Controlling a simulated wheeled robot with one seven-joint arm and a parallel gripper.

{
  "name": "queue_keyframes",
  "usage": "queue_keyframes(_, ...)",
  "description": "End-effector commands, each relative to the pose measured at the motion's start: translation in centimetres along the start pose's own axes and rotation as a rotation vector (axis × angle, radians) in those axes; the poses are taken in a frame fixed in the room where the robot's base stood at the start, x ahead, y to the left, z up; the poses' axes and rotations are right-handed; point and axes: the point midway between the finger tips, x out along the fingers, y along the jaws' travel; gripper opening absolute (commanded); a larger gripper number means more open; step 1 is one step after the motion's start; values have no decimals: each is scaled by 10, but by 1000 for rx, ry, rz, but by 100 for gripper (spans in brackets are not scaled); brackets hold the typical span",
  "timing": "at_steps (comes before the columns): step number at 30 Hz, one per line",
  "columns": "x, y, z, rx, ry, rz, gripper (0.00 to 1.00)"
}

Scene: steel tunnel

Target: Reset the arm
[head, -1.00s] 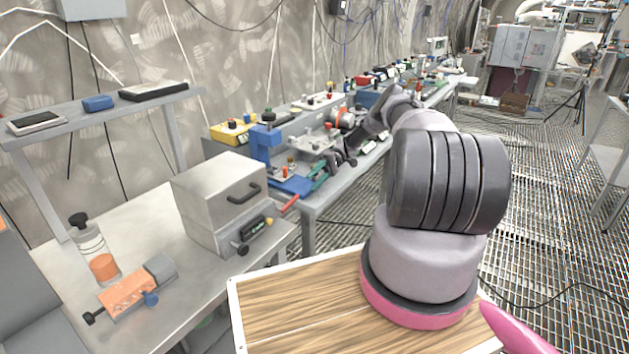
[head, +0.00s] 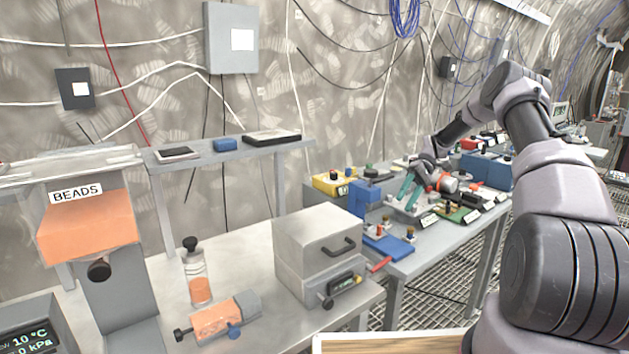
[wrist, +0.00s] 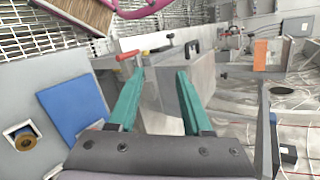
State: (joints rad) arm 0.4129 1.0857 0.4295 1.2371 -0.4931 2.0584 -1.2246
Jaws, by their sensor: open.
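My gripper (head: 408,186) is at the end of my raised arm, above the bench on the right in the head view. Its teal fingers point down and to the left. In the wrist view my gripper (wrist: 158,82) is open, with a clear gap between the two teal fingers and nothing held. Beyond the fingers there is a grey box (wrist: 189,92) with a dark handle, and the same grey box (head: 318,243) stands on the left bench in the head view. A blue plate (wrist: 73,107) lies left of the fingers in the wrist view.
The right bench is crowded with devices, among them a yellow box (head: 331,183) and a blue plate (head: 388,246). On the left bench stand a bottle (head: 197,272), an orange device (head: 217,321) and a BEADS hopper (head: 88,225). A shelf (head: 225,153) runs behind.

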Motion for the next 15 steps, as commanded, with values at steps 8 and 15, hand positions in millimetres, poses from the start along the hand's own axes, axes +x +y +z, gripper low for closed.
queue_keyframes(8, -28, -100, 48, 107, 96, 300, 50)
queue_keyframes(15, -33, -172, 102, 199, 261, 500, 50)
